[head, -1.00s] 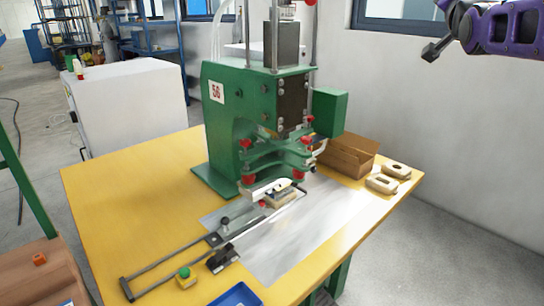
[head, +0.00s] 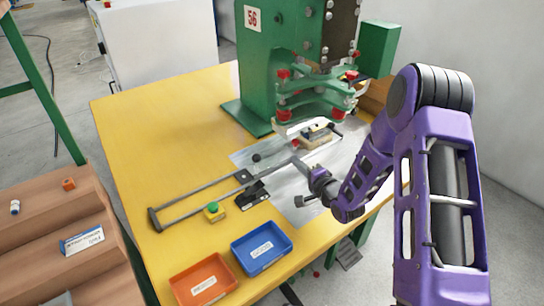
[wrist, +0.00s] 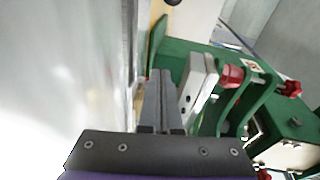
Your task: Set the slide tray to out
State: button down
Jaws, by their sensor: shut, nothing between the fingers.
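The slide tray (head: 317,139) sits under the green press head, at the back end of its rails; a pale block lies on it. The rail frame (head: 205,181) runs out from the press to the front left and looks empty there. A dark round knob (head: 256,157) stands beside the rails near the press. My gripper (head: 296,163) is low over the metal sheet, in front of the tray. Its fingers (wrist: 160,75) are shut together and empty in the wrist view, pointing towards the press. I cannot tell whether they touch anything.
The green press (head: 285,65) stands behind, with red knobs. A green-topped button box (head: 214,211) and a black clamp (head: 254,193) sit by the rails. Blue (head: 262,248) and orange (head: 204,281) bins are at the front edge. The yellow table (head: 180,130) is clear at left.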

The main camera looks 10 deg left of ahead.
aim_at(267, 168)
jog(key=shift+s+a+f+m+y, duration=0.3)
jog(key=shift+s+a+f+m, duration=0.1)
jog(key=shift+s+f+m, duration=0.35)
jog(key=shift+s+a+m+t, duration=0.3)
jog(key=shift+a+m, duration=0.15)
jog(key=shift+m, duration=0.2)
jog(key=b+x, duration=0.1)
jog(key=x, duration=0.8)
jog(key=shift+w+a, duration=0.15)
jog(key=shift+a, duration=0.2)
jog(key=shift+s+a+r, duration=0.15)
jog(key=shift+s+a, duration=0.3)
jog(key=shift+s, duration=0.1)
jog(key=shift+s+a+r, duration=0.2)
jog(key=shift+s+a, duration=0.25)
jog(key=shift+s, duration=0.1)
jog(key=shift+s+a+r, duration=0.1)
jog(key=shift+s+a, duration=0.1)
jog(key=shift+s, duration=0.2)
